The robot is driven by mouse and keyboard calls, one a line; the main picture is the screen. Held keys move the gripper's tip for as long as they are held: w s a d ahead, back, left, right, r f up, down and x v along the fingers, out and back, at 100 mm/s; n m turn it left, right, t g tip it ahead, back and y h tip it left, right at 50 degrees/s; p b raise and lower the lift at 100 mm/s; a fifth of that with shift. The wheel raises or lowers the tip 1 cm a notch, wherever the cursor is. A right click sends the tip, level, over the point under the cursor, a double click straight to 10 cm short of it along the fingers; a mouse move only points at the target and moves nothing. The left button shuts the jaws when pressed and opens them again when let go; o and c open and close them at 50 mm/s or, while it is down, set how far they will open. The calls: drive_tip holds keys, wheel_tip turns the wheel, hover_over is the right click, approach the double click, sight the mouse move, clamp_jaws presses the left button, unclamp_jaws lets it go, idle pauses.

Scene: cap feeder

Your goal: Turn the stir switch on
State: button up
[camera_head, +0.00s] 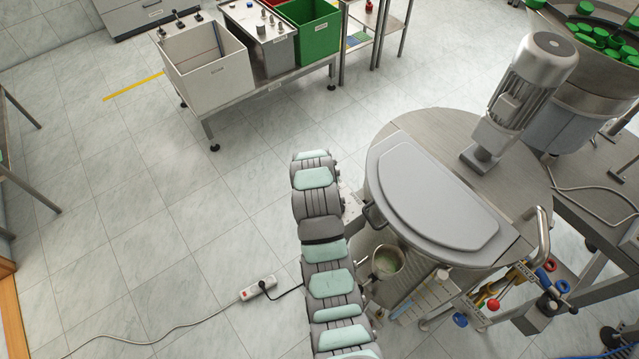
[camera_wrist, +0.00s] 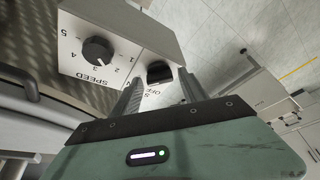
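The stir switch (camera_wrist: 159,72) is a small black switch on the face of a pale control box (camera_wrist: 122,42) in the wrist view. Lettering beside it reads "OFF", with another word partly covered by a finger. I cannot tell which way the switch is set. My gripper (camera_wrist: 160,80) is open, with one finger on each side of the switch in the picture. Nothing is held between the fingers. Whether they touch the switch is not clear. In the head view the box (camera_head: 352,205) is mostly hidden behind my arm, and my fingers cannot be made out.
A black speed knob (camera_wrist: 97,51) with numbers sits left of the switch on the same box. A round steel tank with a grey lid (camera_head: 435,195) and a motor (camera_head: 530,85) stands right of my arm. A power strip (camera_head: 258,288) and cable lie on the floor.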

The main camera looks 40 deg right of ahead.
drive_tip(key=shift+o, duration=0.5)
drive_tip(key=shift+r, duration=0.1)
drive_tip(key=shift+r, duration=0.15)
drive_tip(key=p+v, duration=0.3)
drive_tip(key=v, duration=0.7)
drive_tip(key=shift+a+r, duration=0.2)
